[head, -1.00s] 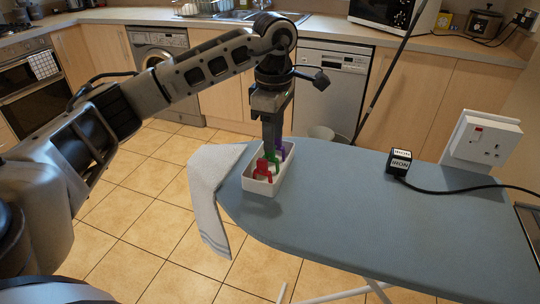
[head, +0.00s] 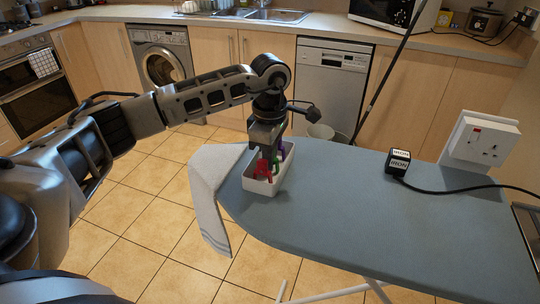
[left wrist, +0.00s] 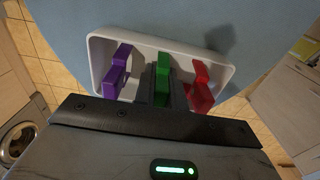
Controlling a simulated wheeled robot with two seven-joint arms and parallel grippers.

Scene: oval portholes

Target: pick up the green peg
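The green peg (left wrist: 162,82) stands in the middle of a white tray (left wrist: 225,72), between a purple peg (left wrist: 117,72) and a red peg (left wrist: 201,88). In the head view the white tray (head: 272,183) sits at the left end of the ironing board, with the red peg (head: 264,171) nearest. My left gripper (head: 267,158) points down into the tray. Its dark fingers (left wrist: 162,92) lie close on both sides of the green peg; whether they press on it is not clear. The green peg is mostly hidden in the head view. My right gripper is not in view.
The blue ironing board (head: 370,215) is mostly clear. A white cloth (head: 208,195) hangs over its left end.

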